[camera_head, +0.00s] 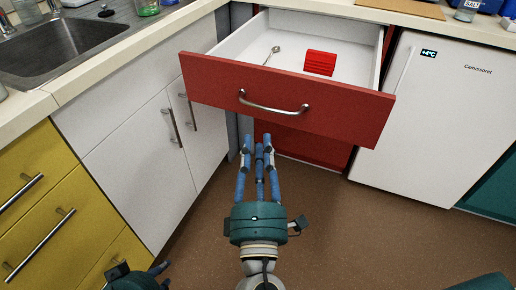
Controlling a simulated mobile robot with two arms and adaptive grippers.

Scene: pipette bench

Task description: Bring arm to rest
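My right gripper (259,150) is in the middle of the view. Its blue fingers are straight and spread apart, pointing at the drawer, with nothing between them. It is in front of and below the red drawer front (290,105), apart from the handle (273,108). My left gripper (160,273) shows only in part at the bottom left edge, over the floor. Most of it is cut off, so its opening cannot be made out. The drawer is pulled open.
In the drawer lie a red ridged object (320,62) and a small metal utensil (272,54). A white fridge (448,110) stands right of it. White cabinets (135,165) and yellow drawers (50,215) are on the left. The brown floor (360,235) is clear.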

